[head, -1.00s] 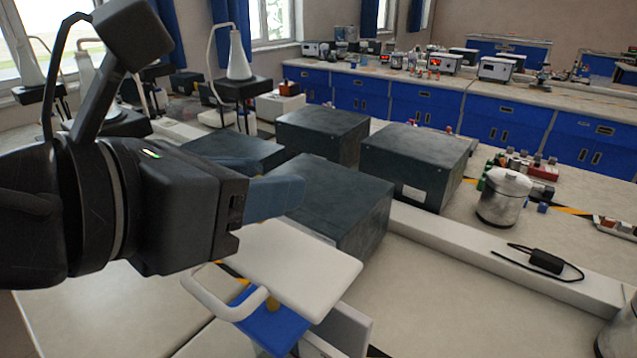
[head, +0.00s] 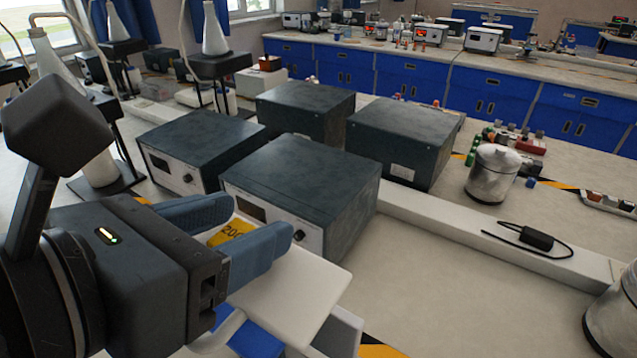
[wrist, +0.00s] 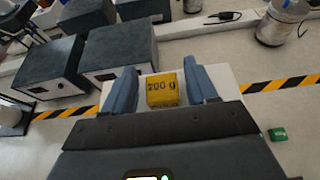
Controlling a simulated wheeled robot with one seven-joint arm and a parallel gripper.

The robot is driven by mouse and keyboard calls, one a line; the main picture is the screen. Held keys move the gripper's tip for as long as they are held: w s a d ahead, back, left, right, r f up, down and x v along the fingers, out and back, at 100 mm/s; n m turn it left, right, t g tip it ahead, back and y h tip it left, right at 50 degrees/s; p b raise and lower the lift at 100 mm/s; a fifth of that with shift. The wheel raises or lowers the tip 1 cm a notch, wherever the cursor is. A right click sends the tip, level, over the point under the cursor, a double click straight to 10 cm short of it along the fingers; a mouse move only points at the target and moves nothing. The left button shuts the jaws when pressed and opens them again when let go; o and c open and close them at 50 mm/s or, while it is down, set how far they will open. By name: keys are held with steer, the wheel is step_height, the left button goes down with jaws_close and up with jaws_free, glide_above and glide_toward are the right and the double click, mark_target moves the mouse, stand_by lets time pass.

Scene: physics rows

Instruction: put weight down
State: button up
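The weight is a yellow block marked "200 g" (wrist: 162,92). In the wrist view it sits between my two blue-grey fingers, with a narrow gap on each side. In the head view the weight (head: 232,232) shows partly behind the near finger. My gripper (head: 243,226) is open around it, and it also shows in the wrist view (wrist: 163,88). Under the weight is a flat white plate (head: 290,300), above a blue part (head: 255,343). The weight's underside is hidden.
Several dark boxes with front panels, the closest one (head: 300,185) just beyond the plate, stand past my gripper. A metal pot (head: 493,175) and a black adapter with cable (head: 537,240) are at right. The bench at front right (head: 450,290) is mostly clear.

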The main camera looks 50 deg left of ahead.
steer(key=shift+o, duration=0.8)
steer(key=shift+r, duration=0.15)
steer(key=v, duration=1.2)
steer(key=shift+s, duration=0.1)
stand_by(0.7)
